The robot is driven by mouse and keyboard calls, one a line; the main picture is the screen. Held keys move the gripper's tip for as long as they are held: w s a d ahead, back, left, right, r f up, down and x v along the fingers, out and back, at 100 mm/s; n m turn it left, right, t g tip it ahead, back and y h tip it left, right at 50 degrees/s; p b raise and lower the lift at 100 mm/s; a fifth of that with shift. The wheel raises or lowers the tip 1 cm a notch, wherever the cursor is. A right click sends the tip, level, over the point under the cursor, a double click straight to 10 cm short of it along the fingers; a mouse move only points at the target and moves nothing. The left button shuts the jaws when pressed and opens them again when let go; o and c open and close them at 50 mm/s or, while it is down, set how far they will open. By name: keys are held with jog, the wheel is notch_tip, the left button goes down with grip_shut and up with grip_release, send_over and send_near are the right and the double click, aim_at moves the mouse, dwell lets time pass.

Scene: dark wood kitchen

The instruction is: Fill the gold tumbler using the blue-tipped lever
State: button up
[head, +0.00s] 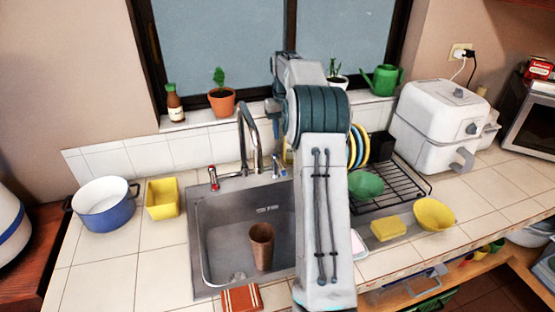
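A brown-gold tumbler (261,247) stands upright in the steel sink (213,245), near the front and right of the drain. The curved faucet (243,125) rises behind the sink, its spout end above the back part of the basin. A red-tipped lever (213,178) is on the faucet's left. The blue-tipped lever (280,171) is on its right, close beside my arm in the picture and only partly clear. My arm covers the right side of the sink. My gripper is hidden behind the arm, so its opening does not show.
A blue pot (103,204) and yellow container (162,199) stand left of the sink. A dish rack (400,182), yellow sponge (388,229) and yellow bowl (435,214) are to the right. A red-brown cloth (241,299) lies at the front edge. Potted plants line the sill.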

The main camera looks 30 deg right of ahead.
aim_at(282, 167)
jog(key=f+p, duration=0.1)
jog(key=f, duration=0.7)
jog(key=f+p, duration=0.1)
jog(key=f, duration=0.4)
jog(key=shift+a+p, duration=0.3)
jog(key=shift+a, duration=0.1)
grip_shut()
